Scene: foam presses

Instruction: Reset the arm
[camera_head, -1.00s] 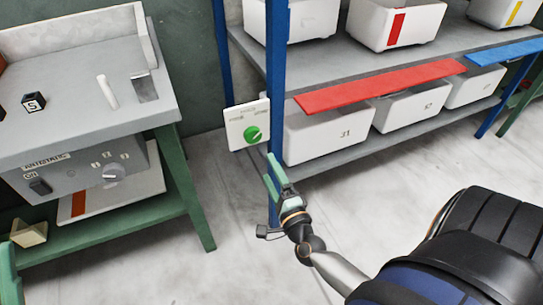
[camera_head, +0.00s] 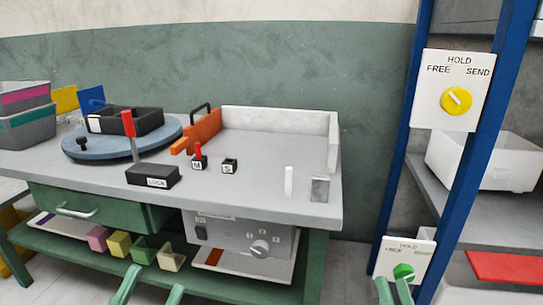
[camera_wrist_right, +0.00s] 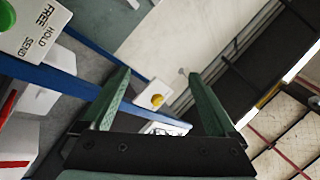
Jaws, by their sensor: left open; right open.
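My right gripper (camera_head: 394,290) shows at the bottom edge of the head view, just below the green knob (camera_head: 403,271). In the right wrist view its two green fingers (camera_wrist_right: 158,76) are spread apart with nothing held between them. My left gripper (camera_head: 150,290) also shows at the bottom edge, in front of the bench's lower shelf. Its fingers are apart and nothing is seen between them. The rest of both arms is outside the head view.
A workbench (camera_head: 250,200) with a turntable (camera_head: 75,142), small blocks and a grey dial box (camera_head: 240,238) stands left. A blue-post rack (camera_head: 405,150) with white bins (camera_head: 480,160) stands right. It carries a yellow-knob panel (camera_head: 440,95) and the green-knob panel (camera_head: 385,262).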

